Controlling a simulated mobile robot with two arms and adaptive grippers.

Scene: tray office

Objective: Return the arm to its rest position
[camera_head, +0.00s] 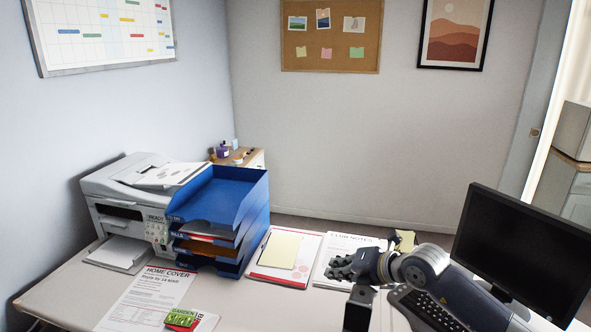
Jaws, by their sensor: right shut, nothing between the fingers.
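My right arm (425,265) comes in from the lower right and reaches over the desk. Its dark gripper (340,267) is shut and empty, just above or over the lower part of the "Club Notes" paper (345,250); the exact height is hard to tell. My left gripper is not in view.
A blue tray stack (225,195) holding papers stands beside a white printer (120,205). A monitor (525,250) and keyboard (425,310) are right.

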